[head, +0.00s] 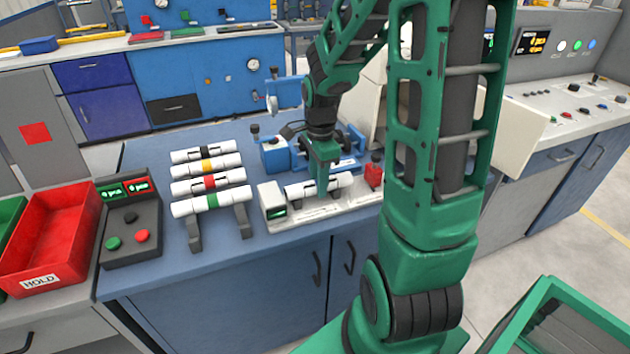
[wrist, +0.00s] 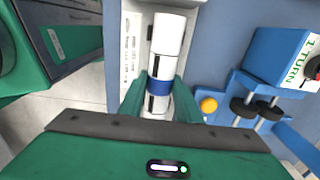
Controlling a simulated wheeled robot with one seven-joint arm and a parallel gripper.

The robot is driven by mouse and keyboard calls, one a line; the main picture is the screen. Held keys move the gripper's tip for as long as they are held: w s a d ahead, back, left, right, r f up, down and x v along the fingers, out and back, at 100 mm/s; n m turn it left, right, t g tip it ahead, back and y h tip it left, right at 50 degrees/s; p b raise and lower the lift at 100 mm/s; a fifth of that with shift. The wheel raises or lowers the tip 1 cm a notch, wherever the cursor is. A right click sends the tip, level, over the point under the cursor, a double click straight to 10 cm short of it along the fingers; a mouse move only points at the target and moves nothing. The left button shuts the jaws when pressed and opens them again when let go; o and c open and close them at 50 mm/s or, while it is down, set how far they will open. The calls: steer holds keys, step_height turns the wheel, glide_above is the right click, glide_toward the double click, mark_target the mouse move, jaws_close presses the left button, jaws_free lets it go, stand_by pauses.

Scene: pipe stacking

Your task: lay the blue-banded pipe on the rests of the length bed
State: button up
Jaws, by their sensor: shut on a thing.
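The blue-banded pipe (wrist: 157,87) is white with a blue band around its middle. My gripper (head: 322,188) is shut on it at the band, one finger on each side in the wrist view. In the head view, the white pipe ends (head: 298,191) show on both sides of my fingers, and the band is hidden there. The pipe is level and lined up along the white length bed (head: 318,211), directly over it. The rests are mostly hidden under the pipe, so I cannot tell whether it touches them.
A rack (head: 244,218) at the left holds several white pipes with black, yellow, red and green bands. A blue fixture (wrist: 272,62) labelled "1 TURN" stands close beside the bed. A red block (head: 374,175) is at the bed's right end. A red bin (head: 50,232) stands far left.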

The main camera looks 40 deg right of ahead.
steer(key=o, duration=1.2)
steer(key=shift+c, duration=0.2)
step_height(320, 180, up, 11)
steer(key=shift+f, duration=0.2)
steer(key=shift+s, duration=0.1)
steer(key=s+n, duration=1.4)
steer(key=s, duration=0.6)
steer(key=shift+s+a+n, duration=0.3)
steer(key=shift+a+n, duration=0.1)
steer(key=shift+a, duration=0.05)
